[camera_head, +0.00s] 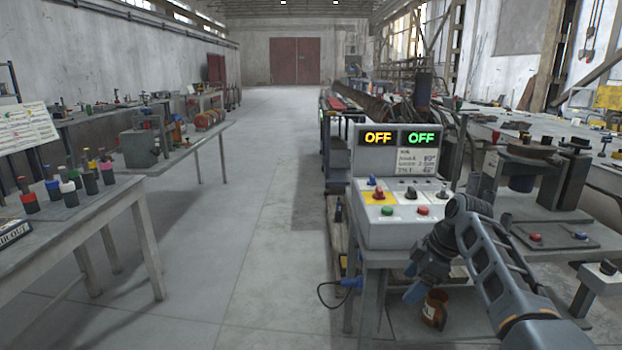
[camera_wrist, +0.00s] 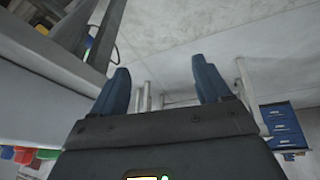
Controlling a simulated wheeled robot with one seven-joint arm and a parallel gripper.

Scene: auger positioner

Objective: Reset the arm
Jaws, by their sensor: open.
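My arm comes in from the lower right in the head view and bends back beside the control box. My gripper (camera_head: 415,292) hangs low at the front left edge of the right-hand table, below the control box. In the wrist view, the two blue fingers of my gripper (camera_wrist: 165,85) stand apart with nothing between them. The grey control box (camera_head: 398,215) stands upright on the table, with one yellow and one green "OFF" display, a switch on a yellow plate, and green and red buttons. My arm covers part of the table near the box.
A brown jar (camera_head: 435,309) is close to my gripper. A dark press-like device (camera_head: 528,175) stands right of the box. A left table (camera_head: 85,222) carries several colour-topped cylinders. The floor aisle (camera_head: 255,210) between the tables is clear. Blue drawers (camera_wrist: 284,127) show in the wrist view.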

